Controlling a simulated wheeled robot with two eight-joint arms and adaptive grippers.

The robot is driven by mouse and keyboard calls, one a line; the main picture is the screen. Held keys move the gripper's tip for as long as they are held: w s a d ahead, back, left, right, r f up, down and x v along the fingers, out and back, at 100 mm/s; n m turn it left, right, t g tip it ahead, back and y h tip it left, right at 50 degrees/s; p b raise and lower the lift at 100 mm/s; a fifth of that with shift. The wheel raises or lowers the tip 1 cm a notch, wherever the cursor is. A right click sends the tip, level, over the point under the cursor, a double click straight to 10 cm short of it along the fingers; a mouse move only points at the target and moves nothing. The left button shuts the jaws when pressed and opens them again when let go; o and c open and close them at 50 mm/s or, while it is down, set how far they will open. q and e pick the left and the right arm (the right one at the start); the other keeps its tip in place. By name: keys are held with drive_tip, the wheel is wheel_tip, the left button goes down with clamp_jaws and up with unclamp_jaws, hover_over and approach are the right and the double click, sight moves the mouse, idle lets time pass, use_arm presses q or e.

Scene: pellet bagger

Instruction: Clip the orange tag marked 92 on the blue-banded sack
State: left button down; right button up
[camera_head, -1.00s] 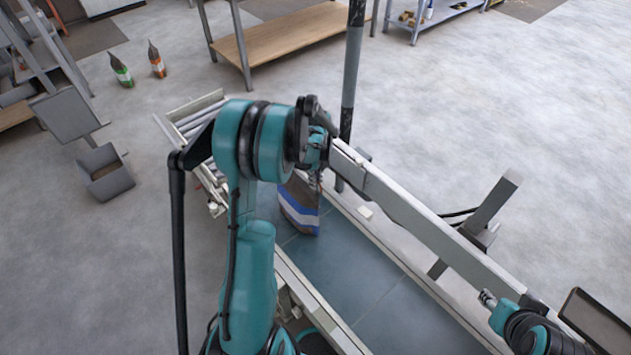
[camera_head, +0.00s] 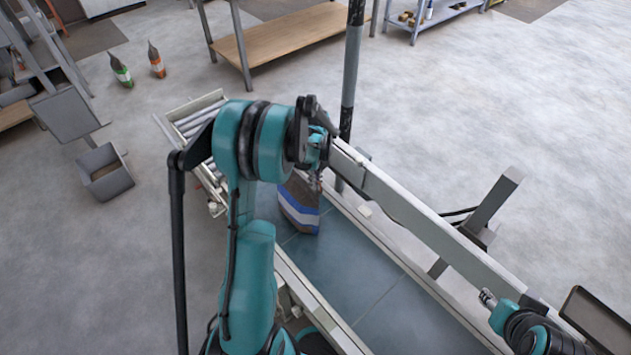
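The sack's upper end is partly covered. No orange tag marked 92 can be made out. My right gripper (camera_head: 488,298) is small at lower right, apart from the sack, and its fingers are unclear.
The conveyor (camera_head: 350,272) runs diagonally, with rollers at its far end. A dark post (camera_head: 351,75) and a long grey beam (camera_head: 420,220) stand close to the sack.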

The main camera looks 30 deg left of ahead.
use_arm(q)
drive_tip(key=c, duration=1.6)
unclamp_jaws()
drive_tip(key=shift+f, duration=0.15)
drive_tip(key=shift+c, duration=0.2)
drive_tip(key=shift+a, duration=0.1)
wheel_tip(320, 180, up, 12)
drive_tip(key=s+d+r+n+t, duration=0.3)
drive_tip(key=s+d+r+n, duration=0.45)
drive_tip(key=d+n, duration=0.3)
drive_tip(key=s+d+f+n+t, duration=0.2)
drive_tip(key=s+d+n+t, duration=0.2)
drive_tip(key=s+d+n, duration=0.4)
drive_tip(key=s+n, duration=0.1)
drive_tip(key=n, duration=0.1)
drive_tip(key=shift+n, duration=0.35)
